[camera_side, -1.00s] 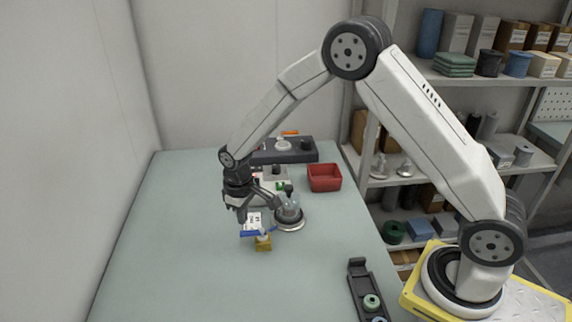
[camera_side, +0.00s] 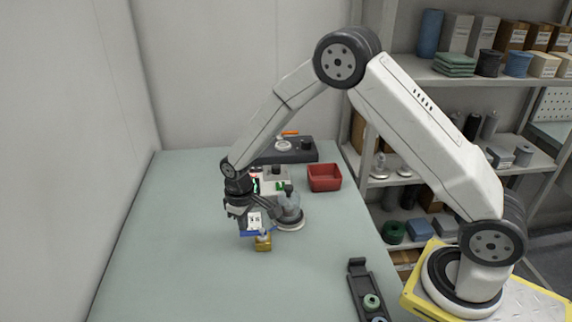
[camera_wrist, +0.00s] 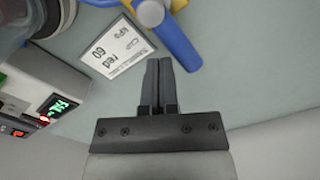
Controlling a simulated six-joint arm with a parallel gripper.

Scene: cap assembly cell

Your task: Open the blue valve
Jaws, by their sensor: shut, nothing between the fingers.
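The blue valve has a blue lever handle (camera_side: 249,234) on a brass-yellow body (camera_side: 264,244), standing on the table. In the wrist view, the blue handle (camera_wrist: 181,45) slants from the white hub at the top down to the right, with part of the yellow body (camera_wrist: 202,8) at the top edge. My gripper (camera_side: 245,228) is low over the table at the handle's left part. Its fingers (camera_wrist: 159,62) are together and empty, with the tips close to the handle's free end. I cannot tell whether they touch it.
A printed card (camera_wrist: 110,52) lies beside the handle. A domed fixture (camera_side: 289,212) and a machine with a lit display (camera_wrist: 57,106) stand close by. A red bin (camera_side: 324,178) is behind, and a black tray (camera_side: 358,280) is at front right. The table's left side is clear.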

